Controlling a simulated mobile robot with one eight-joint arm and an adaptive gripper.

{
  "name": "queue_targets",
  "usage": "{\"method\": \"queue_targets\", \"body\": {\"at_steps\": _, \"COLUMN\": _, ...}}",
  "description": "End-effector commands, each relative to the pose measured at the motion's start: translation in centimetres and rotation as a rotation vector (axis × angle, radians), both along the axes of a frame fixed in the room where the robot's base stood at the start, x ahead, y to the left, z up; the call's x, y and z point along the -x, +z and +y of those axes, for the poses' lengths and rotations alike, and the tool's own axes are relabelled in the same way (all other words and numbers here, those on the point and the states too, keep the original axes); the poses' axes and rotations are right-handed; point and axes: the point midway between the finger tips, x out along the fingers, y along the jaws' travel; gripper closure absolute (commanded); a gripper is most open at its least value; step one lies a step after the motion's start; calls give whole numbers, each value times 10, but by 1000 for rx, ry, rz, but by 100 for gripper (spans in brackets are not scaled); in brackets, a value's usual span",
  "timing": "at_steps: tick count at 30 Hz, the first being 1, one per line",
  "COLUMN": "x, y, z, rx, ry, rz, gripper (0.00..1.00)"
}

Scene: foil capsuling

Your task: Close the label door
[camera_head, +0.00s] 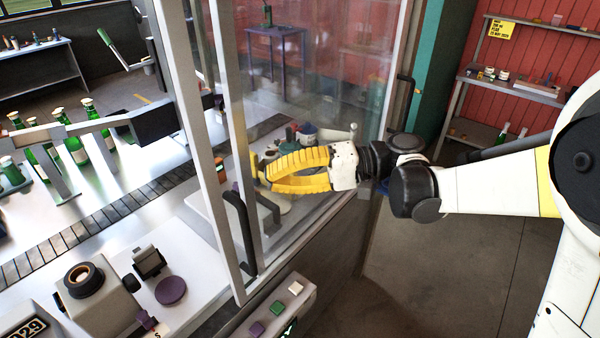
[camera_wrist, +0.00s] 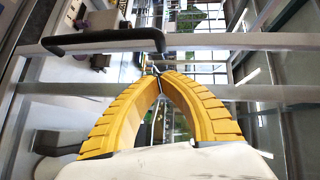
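A clear glazed door panel (camera_head: 330,70) with a pale metal frame stands at the middle of the head view; I take it as the label door. Its near upright (camera_head: 236,140) stands close beside another pale upright (camera_head: 190,120), with a narrow gap showing between them. A black handle (camera_head: 239,232) sits low on the near upright; a black handle also shows in the wrist view (camera_wrist: 105,40). My gripper (camera_head: 258,176) has yellow ribbed fingers, with tips meeting near the near upright, above the handle. In the wrist view my gripper (camera_wrist: 160,76) appears shut and empty. Contact with the frame is unclear.
Green bottles (camera_head: 76,150) stand left by a conveyor (camera_head: 85,220). A machine unit (camera_head: 95,290) and purple disc (camera_head: 171,291) lie at front left. A button panel (camera_head: 275,310) is below the door. Shelves (camera_head: 515,88) stand back right; the floor (camera_head: 440,270) there is clear.

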Motion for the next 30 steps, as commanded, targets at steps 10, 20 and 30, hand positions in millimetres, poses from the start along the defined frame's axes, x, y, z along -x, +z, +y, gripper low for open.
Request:
{"method": "queue_targets", "body": {"at_steps": 10, "x": 30, "y": -9, "z": 34, "rx": 1, "ry": 0, "rz": -1, "gripper": 100}}
{"method": "queue_targets", "body": {"at_steps": 20, "x": 34, "y": -10, "z": 37, "rx": 1, "ry": -1, "rz": 0, "gripper": 100}}
{"method": "queue_targets", "body": {"at_steps": 30, "x": 36, "y": -10, "z": 45, "rx": 1, "ry": 0, "rz": -1, "gripper": 100}}
